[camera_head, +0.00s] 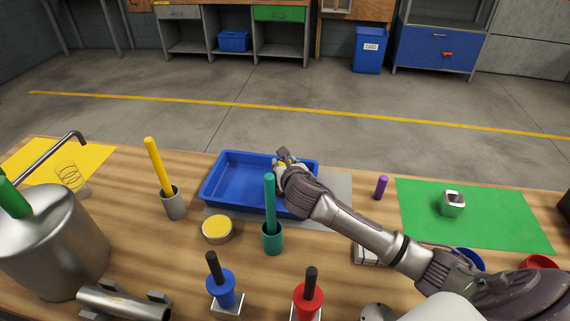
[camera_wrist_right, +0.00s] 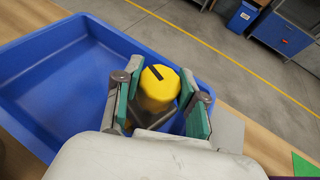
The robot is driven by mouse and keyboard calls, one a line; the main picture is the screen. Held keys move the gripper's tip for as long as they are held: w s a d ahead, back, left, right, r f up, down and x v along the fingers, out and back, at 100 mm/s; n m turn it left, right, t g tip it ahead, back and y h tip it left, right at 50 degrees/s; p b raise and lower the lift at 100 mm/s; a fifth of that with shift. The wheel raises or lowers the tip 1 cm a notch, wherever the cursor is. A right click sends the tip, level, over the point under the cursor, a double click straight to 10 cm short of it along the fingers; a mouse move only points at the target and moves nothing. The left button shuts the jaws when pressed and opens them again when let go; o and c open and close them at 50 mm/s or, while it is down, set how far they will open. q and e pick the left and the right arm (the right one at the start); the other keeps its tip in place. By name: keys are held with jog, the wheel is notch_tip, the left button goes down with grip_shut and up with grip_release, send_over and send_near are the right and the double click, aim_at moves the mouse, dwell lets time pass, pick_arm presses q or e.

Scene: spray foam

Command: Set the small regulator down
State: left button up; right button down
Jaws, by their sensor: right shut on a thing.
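The small regulator looks like a short yellow cylinder (camera_wrist_right: 158,88) with a black bar on its top. In the wrist view it sits between the green-padded fingers of my right gripper (camera_wrist_right: 158,98), which is shut on it. In the head view my right gripper (camera_head: 286,161) is over the right part of a blue tray (camera_head: 225,199), and only a little yellow shows at it. The tray also shows in the wrist view (camera_wrist_right: 60,75). I cannot tell whether the regulator touches the tray floor. My left gripper is not in view.
A teal stick in a cup (camera_head: 272,238) and a yellow-topped tin (camera_head: 217,229) stand in front of the tray. A yellow stick in a grey cup (camera_head: 173,204) stands left. A green mat (camera_head: 490,228) bears a metal block (camera_head: 452,204). The tray's left part is empty.

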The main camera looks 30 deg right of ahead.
jog(key=c, duration=0.7)
grip_release()
jog(key=shift+o, duration=0.2)
jog(key=v, duration=1.2)
jog(key=shift+r, duration=0.1)
